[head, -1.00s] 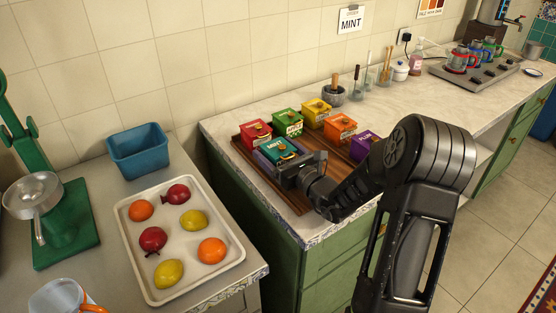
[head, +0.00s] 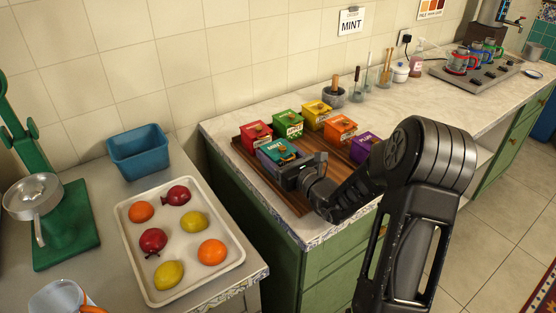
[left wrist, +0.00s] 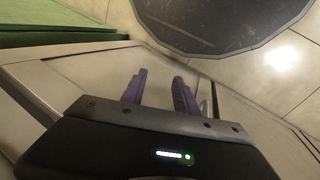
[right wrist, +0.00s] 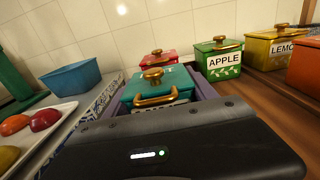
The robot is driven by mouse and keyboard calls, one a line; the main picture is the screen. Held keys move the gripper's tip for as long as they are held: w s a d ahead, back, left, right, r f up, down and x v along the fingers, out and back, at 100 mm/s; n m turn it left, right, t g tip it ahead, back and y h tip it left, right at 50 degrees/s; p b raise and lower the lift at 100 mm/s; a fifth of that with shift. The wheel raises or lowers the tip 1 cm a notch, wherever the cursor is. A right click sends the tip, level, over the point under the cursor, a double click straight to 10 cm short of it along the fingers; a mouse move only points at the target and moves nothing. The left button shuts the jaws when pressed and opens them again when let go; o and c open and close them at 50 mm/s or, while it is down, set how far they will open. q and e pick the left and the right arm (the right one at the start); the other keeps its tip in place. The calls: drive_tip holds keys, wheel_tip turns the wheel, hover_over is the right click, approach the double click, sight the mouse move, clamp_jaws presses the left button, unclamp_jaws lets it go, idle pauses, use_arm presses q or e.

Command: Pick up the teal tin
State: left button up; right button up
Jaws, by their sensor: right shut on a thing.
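The teal tin (head: 284,153) has a brass knob and a MINT label and stands at the front of the wooden tray among other tins. In the right wrist view, the teal tin (right wrist: 158,84) sits upright between purple fingers, its brass front handle facing me. My right gripper (head: 281,158) is shut on it, one finger on each side. Its underside is hidden, so I cannot tell whether it touches the tray. My left gripper (left wrist: 160,88) shows only in the left wrist view, fingers apart and empty.
Red (head: 256,134), green (head: 288,122), yellow (head: 317,113), orange (head: 340,128) and purple (head: 363,147) tins stand close around on the wooden tray (head: 294,199). A fruit tray (head: 186,272) and blue bin (head: 139,152) are on the left counter. A mortar (head: 333,97) stands behind.

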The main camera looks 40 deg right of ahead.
sight(276, 147)
drive_tip(key=shift+r, duration=0.1)
wheel_tip(276, 147, up, 10)
idle(0.4)
idle(0.5)
